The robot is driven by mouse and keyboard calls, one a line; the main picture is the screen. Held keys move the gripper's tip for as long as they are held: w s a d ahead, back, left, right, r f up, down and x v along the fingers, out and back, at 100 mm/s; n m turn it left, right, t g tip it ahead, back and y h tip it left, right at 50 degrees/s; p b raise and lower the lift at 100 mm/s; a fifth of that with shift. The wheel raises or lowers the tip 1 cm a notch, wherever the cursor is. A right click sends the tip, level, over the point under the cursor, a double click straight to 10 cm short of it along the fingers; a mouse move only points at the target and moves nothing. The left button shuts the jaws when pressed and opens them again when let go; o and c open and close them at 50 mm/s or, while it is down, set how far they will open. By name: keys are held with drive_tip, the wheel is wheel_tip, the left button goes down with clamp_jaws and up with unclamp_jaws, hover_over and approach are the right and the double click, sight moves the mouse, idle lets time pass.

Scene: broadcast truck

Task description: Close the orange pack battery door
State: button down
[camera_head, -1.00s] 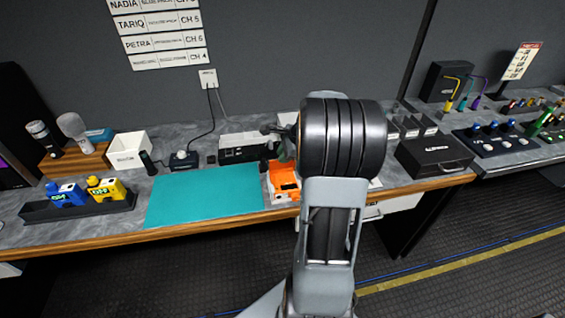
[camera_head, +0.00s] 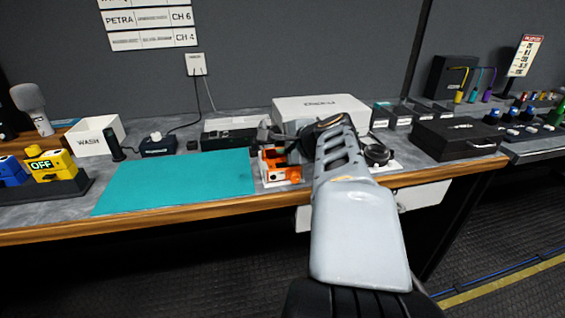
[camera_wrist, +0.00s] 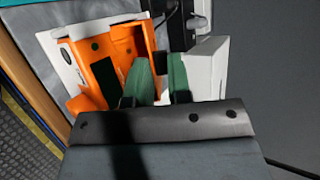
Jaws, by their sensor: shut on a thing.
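The orange pack (camera_head: 288,174) lies on a white mat on the bench, partly hidden behind my arm in the head view. In the wrist view the orange pack (camera_wrist: 82,72) shows an open dark compartment, with an orange door panel (camera_wrist: 147,34) standing up along its right side. The gripped part is mostly hidden by the fingers. In the head view my gripper (camera_head: 270,138) is above the back of the pack and small.
A teal mat (camera_head: 175,182) lies left of the pack. A white box (camera_head: 318,106) stands behind it, and a black case (camera_head: 455,139) is to the right. Headphones (camera_head: 376,153) lie right of my arm. The teal mat is clear.

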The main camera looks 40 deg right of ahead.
drive_tip(key=b, duration=0.1)
drive_tip(key=f+t+b, duration=0.1)
drive_tip(key=b, duration=0.1)
drive_tip(key=shift+s+a+f, duration=0.1)
drive_tip(key=shift+s+f, duration=0.1)
drive_tip(key=shift+s, duration=0.05)
drive_tip(key=shift+b, duration=0.5)
drive_tip(key=shift+r+t+b, duration=0.15)
drive_tip(key=shift+t+b, duration=0.15)
drive_tip(key=shift+b, duration=0.15)
drive_tip(key=c, duration=1.1)
unclamp_jaws()
drive_tip(key=shift+s, duration=0.1)
